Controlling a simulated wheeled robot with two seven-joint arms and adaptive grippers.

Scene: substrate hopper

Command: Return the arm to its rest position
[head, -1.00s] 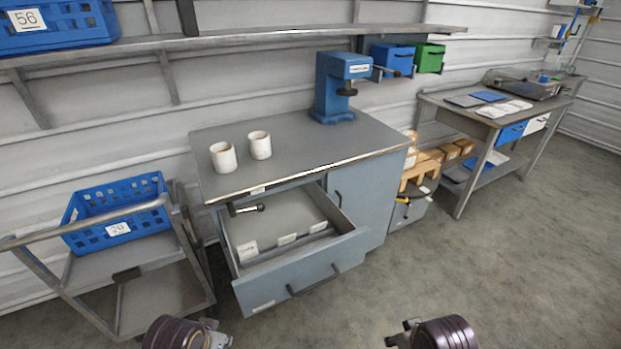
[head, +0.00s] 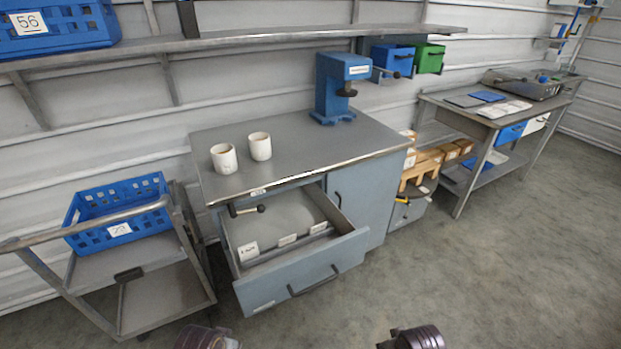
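My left arm's end (head: 205,338) shows at the bottom edge, left of centre, as a dark purple-brown rounded part. My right arm's end (head: 418,338) shows at the bottom edge, right of centre, in the same look. Both are low, in front of the workbench and apart from it. The frame's lower edge cuts them off. I cannot make out fingertips on either, or anything held.
The grey workbench (head: 290,150) carries two white cups (head: 224,158) (head: 260,146) and a blue press (head: 335,90). Its drawer (head: 310,275) stands open towards me. A cart (head: 165,290) with a blue crate (head: 120,230) stands left. Floor at right is clear.

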